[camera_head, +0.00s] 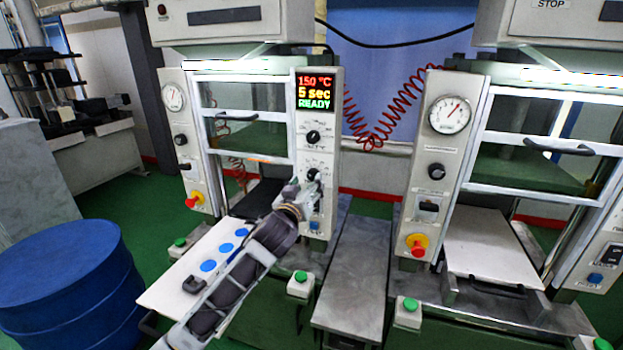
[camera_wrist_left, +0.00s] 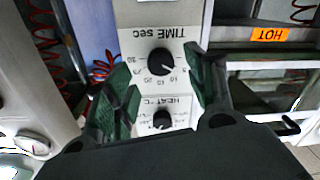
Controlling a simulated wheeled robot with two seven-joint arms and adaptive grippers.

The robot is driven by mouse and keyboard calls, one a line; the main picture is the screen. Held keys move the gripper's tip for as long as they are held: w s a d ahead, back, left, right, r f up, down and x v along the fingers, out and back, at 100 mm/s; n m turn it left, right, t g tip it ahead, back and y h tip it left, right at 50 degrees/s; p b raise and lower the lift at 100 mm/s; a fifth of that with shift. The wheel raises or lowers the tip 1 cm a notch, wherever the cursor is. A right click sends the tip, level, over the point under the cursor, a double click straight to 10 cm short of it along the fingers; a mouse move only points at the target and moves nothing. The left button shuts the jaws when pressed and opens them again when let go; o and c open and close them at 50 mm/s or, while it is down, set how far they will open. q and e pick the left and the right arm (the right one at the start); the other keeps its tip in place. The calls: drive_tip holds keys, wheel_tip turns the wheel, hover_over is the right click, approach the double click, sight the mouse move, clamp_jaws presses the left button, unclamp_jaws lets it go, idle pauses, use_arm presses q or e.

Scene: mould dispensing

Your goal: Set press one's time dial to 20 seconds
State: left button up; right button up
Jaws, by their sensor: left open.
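Press one's front panel (camera_head: 333,90) has a display (camera_head: 316,93) reading 150 °C, 5 sec, READY. The black time dial (camera_head: 313,174) is the lower of two knobs; in the left wrist view the time dial (camera_wrist_left: 160,62) appears upside down, with its TIME sec label above it. Its white mark points towards the 5. The heat dial (camera_head: 313,137) is the upper knob; the heat dial also shows in the left wrist view (camera_wrist_left: 162,119). My left gripper (camera_head: 303,187) is open and empty, close to the panel. Its green fingers (camera_wrist_left: 163,85) flank the dial column; contact cannot be told.
A white plate (camera_head: 178,270) with several blue discs lies below my left arm. A second press (camera_head: 440,155) with a gauge and red emergency button stands right. A blue drum (camera_head: 65,265) stands at left. Red coiled hoses (camera_head: 372,140) hang between the presses.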

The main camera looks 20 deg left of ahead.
sight(312, 177)
use_arm(q)
drive_tip(key=shift+w, duration=1.25)
drive_tip(key=shift+w+p, duration=0.3)
drive_tip(key=shift+w, duration=0.85)
drive_tip(key=c, duration=1)
drive_tip(key=shift+c, duration=0.2)
use_arm(e)
drive_tip(key=shift+w+r, duration=0.45)
drive_tip(key=shift+w, duration=0.05)
